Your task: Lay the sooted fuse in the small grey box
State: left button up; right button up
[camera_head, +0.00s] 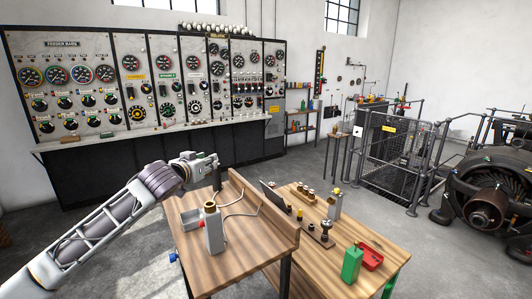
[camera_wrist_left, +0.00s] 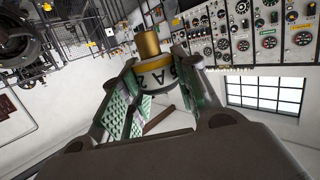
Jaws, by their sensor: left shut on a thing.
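My left gripper (camera_head: 208,168) is raised above the far left side of the near wooden bench. In the left wrist view the gripper (camera_wrist_left: 160,82) is shut on a fuse (camera_wrist_left: 152,75), with a brass cap, a yellow band and a pale body bearing dark lettering. Soot on it cannot be made out. A small grey box (camera_head: 191,218), open at the top, sits on the bench beside a grey bottle-shaped body (camera_head: 215,234) with a dark-ringed brassy top. My right gripper is not in view.
The near bench (camera_head: 240,262) has a raised back edge and a loose cable. A gauge panel (camera_head: 150,80) stands behind.

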pick_arm(q)
jog(key=shift+s+d+r, duration=0.5)
jog(key=shift+s+r, duration=1.55)
jog(key=shift+r, duration=3.95)
jog(key=s+f+y, duration=0.1)
jog(key=s+f, duration=0.4)
jog(key=f, duration=0.9)
jog(key=s+a+f+n+y, duration=0.1)
jog(key=s+f, duration=0.4)
jog(key=f, duration=0.9)
jog(key=s+f+n+y, duration=0.1)
jog(key=s+f, duration=0.4)
jog(key=f, duration=1)
jog(key=shift+a, duration=0.4)
jog(key=shift+r, duration=0.1)
